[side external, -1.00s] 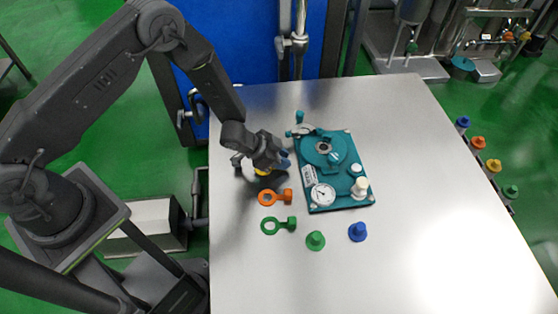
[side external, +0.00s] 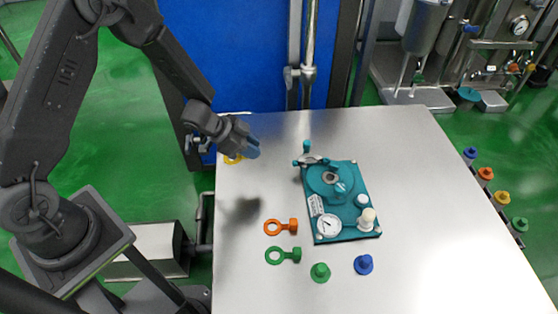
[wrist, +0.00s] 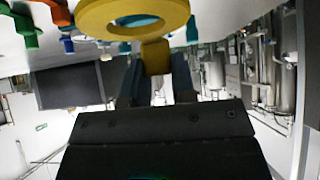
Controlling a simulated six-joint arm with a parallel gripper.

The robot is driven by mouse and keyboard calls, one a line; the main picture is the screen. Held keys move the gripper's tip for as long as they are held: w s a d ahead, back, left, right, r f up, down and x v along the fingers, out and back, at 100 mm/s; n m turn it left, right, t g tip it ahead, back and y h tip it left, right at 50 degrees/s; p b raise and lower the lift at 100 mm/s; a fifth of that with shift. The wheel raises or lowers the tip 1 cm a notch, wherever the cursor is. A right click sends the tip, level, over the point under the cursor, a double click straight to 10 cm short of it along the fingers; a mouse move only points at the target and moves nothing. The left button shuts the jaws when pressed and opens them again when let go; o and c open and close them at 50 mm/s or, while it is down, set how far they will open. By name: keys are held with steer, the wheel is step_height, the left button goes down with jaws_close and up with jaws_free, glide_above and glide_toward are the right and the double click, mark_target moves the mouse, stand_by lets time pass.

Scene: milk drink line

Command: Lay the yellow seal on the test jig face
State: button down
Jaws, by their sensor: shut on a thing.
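My gripper (side external: 252,151) is shut on the yellow seal (side external: 233,160) and holds it above the table's far left part. In the wrist view my gripper's fingers (wrist: 156,76) clasp the tab of the yellow seal (wrist: 156,57), with its flat ring beyond them. In the side view the arm partly hides the seal. The test jig (side external: 350,207) is a teal plate lying to the right of my gripper, apart from it. Its round face (side external: 318,187) has a dark-centred metal ring in the middle and nothing yellow on it.
An orange ring seal (side external: 277,226) and a green one (side external: 278,256) lie left of the jig. Green (side external: 320,273) and blue (side external: 364,265) plugs stand in front. The jig carries a dial gauge (side external: 327,225) and a white knob (side external: 367,220). The table's right side is clear.

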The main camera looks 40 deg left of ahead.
steer(key=shift+a+r, duration=0.15)
steer(key=shift+w, duration=0.2)
steer(key=w+d, duration=0.5)
steer(key=w, duration=0.3)
glide_above(348, 175)
steer(key=f, duration=0.3)
steer(key=shift+s+a+f, duration=0.1)
steer(key=shift+a+f, duration=0.05)
steer(key=shift+a, duration=0.2)
steer(key=shift+d+f, duration=0.3)
steer(key=shift+d, duration=0.1)
steer(key=shift+f, duration=1.85)
steer(key=shift+f, duration=0.15)
